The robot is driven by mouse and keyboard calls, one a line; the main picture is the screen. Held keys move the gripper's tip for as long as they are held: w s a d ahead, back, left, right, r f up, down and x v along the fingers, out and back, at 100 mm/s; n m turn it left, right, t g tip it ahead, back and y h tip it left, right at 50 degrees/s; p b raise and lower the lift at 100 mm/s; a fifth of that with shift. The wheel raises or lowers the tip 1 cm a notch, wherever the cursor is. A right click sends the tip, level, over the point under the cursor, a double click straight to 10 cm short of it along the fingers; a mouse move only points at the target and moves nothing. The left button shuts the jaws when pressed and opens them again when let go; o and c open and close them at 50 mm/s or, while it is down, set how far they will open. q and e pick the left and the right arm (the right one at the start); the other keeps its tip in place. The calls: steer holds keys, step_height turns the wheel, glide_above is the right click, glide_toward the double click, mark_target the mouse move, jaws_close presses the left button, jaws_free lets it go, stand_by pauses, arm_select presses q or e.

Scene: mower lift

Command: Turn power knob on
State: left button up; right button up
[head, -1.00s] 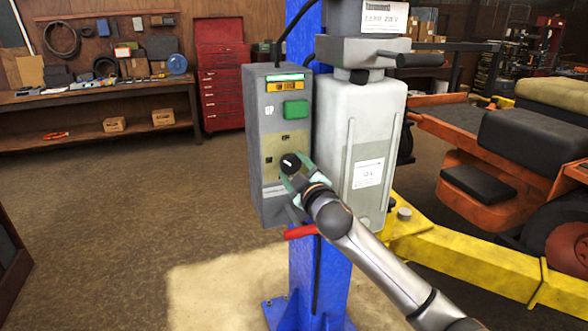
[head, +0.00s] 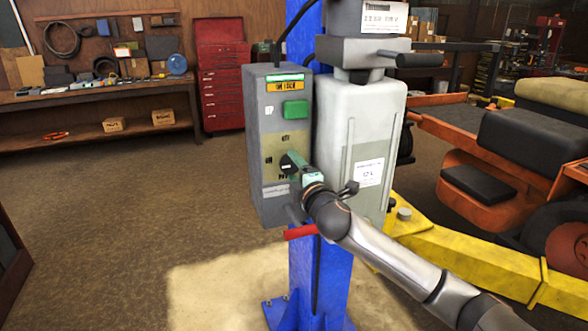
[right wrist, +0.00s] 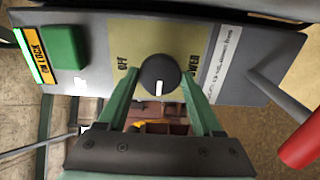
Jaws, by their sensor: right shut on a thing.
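The grey control box (head: 262,130) is on the blue post. Its round black power knob (head: 291,162) sits on the beige label panel. My right gripper (head: 297,168) reaches it from the lower right. In the right wrist view the knob (right wrist: 160,73) is between the two green fingers of my right gripper (right wrist: 161,80), which is shut on it. The knob's white mark points toward the bottom of that picture, between the "OFF" label (right wrist: 122,61) on the left and the "POWER" label (right wrist: 193,65) on the right. My left gripper is out of view.
A green button (head: 295,109) is above the knob. A red-gripped lever (head: 300,232) sticks out below the box. A grey-white tank (head: 340,140) stands close at the right. Yellow lift arms (head: 470,255) extend right; the floor to the left is clear.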

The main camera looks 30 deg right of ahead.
stand_by(0.4)
steer(key=o, duration=1.4)
steer(key=shift+b+v, duration=1.35)
steer(key=shift+v, duration=4.95)
steer(key=shift+f, duration=0.1)
